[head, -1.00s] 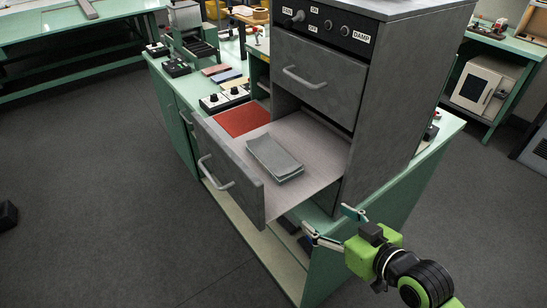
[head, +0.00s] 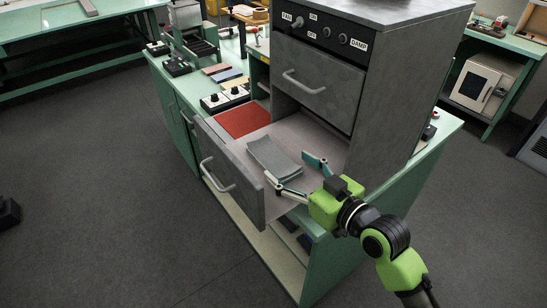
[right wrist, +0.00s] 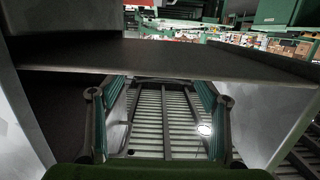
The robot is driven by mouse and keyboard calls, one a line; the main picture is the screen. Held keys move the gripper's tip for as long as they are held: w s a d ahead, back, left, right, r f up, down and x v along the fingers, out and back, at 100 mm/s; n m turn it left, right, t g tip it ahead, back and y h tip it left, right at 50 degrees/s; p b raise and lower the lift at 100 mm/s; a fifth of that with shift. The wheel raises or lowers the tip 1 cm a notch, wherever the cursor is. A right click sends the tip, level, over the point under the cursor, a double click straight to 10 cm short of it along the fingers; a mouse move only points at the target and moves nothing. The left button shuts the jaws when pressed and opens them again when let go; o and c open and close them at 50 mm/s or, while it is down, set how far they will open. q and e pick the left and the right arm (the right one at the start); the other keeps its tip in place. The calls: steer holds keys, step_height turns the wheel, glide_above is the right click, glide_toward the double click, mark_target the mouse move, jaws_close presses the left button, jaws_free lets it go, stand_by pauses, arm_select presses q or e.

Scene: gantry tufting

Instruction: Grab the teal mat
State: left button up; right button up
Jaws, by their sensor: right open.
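The teal mat (head: 274,157) looks grey-teal in the head view. It lies on the pale floor of the open drawer (head: 232,172), slightly curved, with what looks like another layer under it. My right gripper (head: 291,170) is open, with its two teal-padded fingers spread at the near right end of the mat. One finger is by the drawer front and the other toward the cabinet. I cannot tell whether they touch the mat. The right wrist view also shows the open fingers (right wrist: 160,95), with no mat clearly visible between them. My left gripper is not in view.
The grey cabinet (head: 391,93) rises behind the drawer on a green bench (head: 424,147). A closed upper drawer (head: 318,77) overhangs the open one. In the right wrist view a dark panel (right wrist: 170,58) crosses above the fingers.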

mark_target(277, 162)
steer(key=shift+f+p+x, duration=0.2)
steer(key=shift+p+x, duration=0.15)
steer(key=shift+x, duration=0.85)
steer(key=shift+f+p+x, duration=0.2)
steer(key=shift+p+x, duration=0.15)
steer(key=shift+x, duration=0.8)
steer(key=shift+s, duration=0.15)
steer(key=shift+c, duration=0.3)
steer(key=c, duration=1.1)
steer(key=shift+c, duration=0.2)
